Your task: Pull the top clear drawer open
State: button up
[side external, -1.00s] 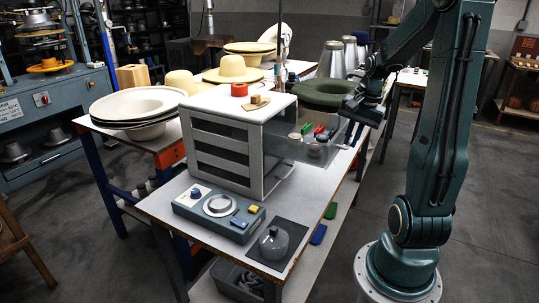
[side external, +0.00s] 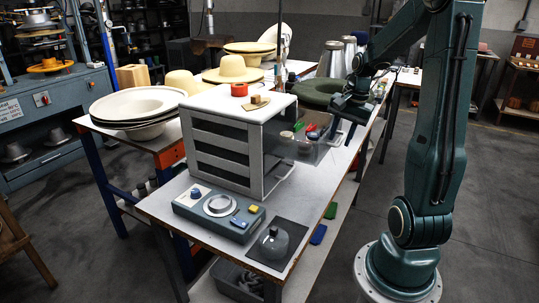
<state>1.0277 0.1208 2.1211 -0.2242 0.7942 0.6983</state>
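The white drawer cabinet (side external: 225,110) stands on the table, with its stacked dark slots facing left and front. The top clear drawer (side external: 308,152) sticks out from the cabinet's right side, partly open. Small red and green items (side external: 312,131) show inside it. My gripper (side external: 342,130) is at the drawer's outer right end, pointing down. Its fingers are dark and small here, and I cannot tell whether they touch the drawer or what gap is between them.
A grey control box (side external: 218,208) and a dark rounded object (side external: 273,243) sit in front. Bare tabletop shows right of the cabinet.

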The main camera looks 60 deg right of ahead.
notch_tip(320, 180, up, 14)
jog(key=f, duration=0.1)
notch_tip(320, 180, down, 13)
jog(key=w+d, duration=0.2)
jog(key=w, duration=1.4)
jog(key=shift+w, duration=0.15)
notch_tip(320, 180, up, 13)
jog(key=s, duration=0.3)
jog(key=s+a+r+n+t, duration=0.1)
jog(key=s+a+n, duration=0.2)
jog(key=a, duration=0.8)
jog(key=s+a+r+n+t, duration=0.1)
jog(key=s+a+n, duration=0.1)
jog(key=a+n, duration=0.4)
jog(key=a, duration=0.4)
jog(key=shift+s+a+r+n, duration=0.3)
jog(key=shift+s+a, duration=0.05)
jog(key=shift+s, duration=0.05)
